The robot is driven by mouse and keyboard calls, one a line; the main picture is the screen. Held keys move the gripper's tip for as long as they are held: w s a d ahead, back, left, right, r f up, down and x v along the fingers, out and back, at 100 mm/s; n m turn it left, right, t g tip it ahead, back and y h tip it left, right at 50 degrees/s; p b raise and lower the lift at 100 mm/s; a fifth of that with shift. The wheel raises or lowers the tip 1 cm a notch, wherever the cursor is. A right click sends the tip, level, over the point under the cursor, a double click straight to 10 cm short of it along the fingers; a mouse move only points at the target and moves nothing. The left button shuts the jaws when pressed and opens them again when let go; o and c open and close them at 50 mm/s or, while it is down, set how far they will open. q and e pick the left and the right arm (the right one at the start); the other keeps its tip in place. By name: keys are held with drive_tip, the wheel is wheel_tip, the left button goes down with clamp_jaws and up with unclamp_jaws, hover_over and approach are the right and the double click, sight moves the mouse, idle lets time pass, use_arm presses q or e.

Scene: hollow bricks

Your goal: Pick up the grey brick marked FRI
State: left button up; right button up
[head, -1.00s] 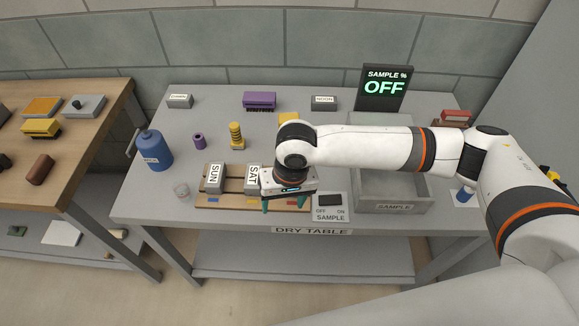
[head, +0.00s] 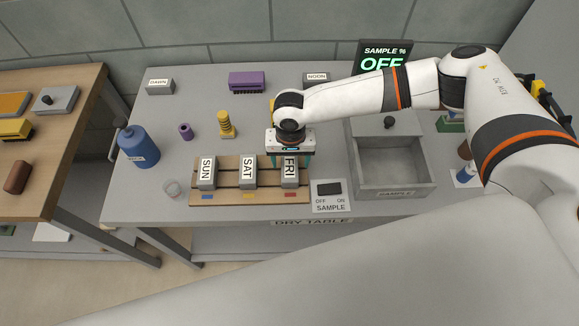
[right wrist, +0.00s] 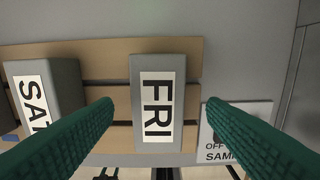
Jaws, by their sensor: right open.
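The grey brick marked FRI (head: 290,172) stands on the right end of a wooden slatted rack (head: 224,197). In the right wrist view the FRI brick (right wrist: 157,105) is near the middle, its label facing the camera. My right gripper (head: 290,160) is at the brick's far end in the head view. It is open, and its two green fingers (right wrist: 158,103) show on either side of the FRI brick with gaps between. Whether the fingertips are down at the brick's height is hard to tell. My left gripper is not in view.
Grey bricks marked SAT (head: 248,172) and SUN (head: 206,173) stand left on the rack. A switch panel marked SAMPLE (head: 330,203) lies just right, with an open grey box (head: 396,187) beyond. A blue bottle (head: 138,145) stands at the left.

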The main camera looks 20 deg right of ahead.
sight(290, 167)
drive_tip(key=f, duration=0.3)
drive_tip(key=shift+s+a+f+p, duration=0.15)
drive_tip(key=shift+s+f+p, duration=0.05)
drive_tip(key=shift+p, duration=0.2)
drive_tip(key=shift+w+f, duration=0.1)
drive_tip(key=shift+f, duration=0.15)
drive_tip(key=c, duration=1.1)
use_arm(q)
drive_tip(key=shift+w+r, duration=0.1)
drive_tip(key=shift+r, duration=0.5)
use_arm(e)
drive_tip(key=shift+r, duration=0.1)
drive_tip(key=shift+c, duration=0.7)
